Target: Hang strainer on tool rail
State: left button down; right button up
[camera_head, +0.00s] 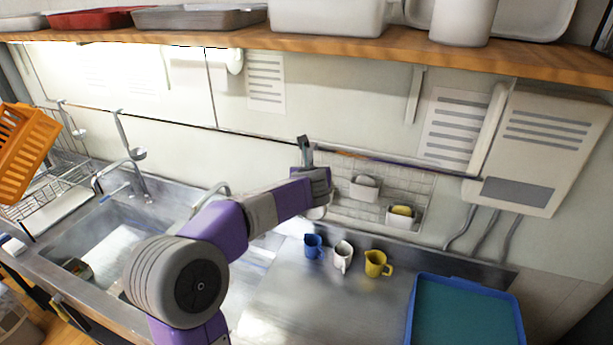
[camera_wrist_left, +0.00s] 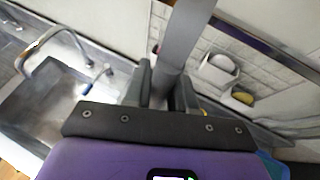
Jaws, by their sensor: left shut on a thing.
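My left gripper (camera_head: 307,171) is raised in front of the wall, right of the sink. In the left wrist view its fingers (camera_wrist_left: 164,92) are shut on a flat grey handle, which I take to be the strainer's (camera_wrist_left: 184,40). In the head view a dark end of the strainer (camera_head: 304,146) sticks up above the fingers, close to the rail. Its bowl is mostly hidden behind the gripper. The tool rail (camera_head: 400,164) runs along the wall; it also shows in the left wrist view (camera_wrist_left: 272,42). I cannot tell whether the handle touches the rail. My right gripper is not in view.
Wall holders (camera_head: 365,187) sit below the rail. Blue, white and yellow cups (camera_head: 375,263) stand on the counter beside a blue tray (camera_head: 411,310). A wooden shelf (camera_head: 300,45) crosses above.

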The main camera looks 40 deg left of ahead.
pick_arm(q)
jog(key=w+a+f, duration=0.1)
jog(key=w+f, duration=0.1)
jog(key=w, duration=0.3)
jog(key=shift+w+a+f, duration=0.15)
jog(key=shift+a+f, duration=0.2)
jog(key=shift+f, duration=0.05)
dwell(0.3)
jog(key=c, duration=0.8)
grip_release()
jog(key=shift+c, duration=0.2)
jog(key=b+v, duration=0.1)
jog(key=v, duration=0.6)
jog(key=shift+s+d+r, duration=0.15)
jog(key=shift+s+r, duration=0.05)
jog(key=shift+s, duration=0.05)
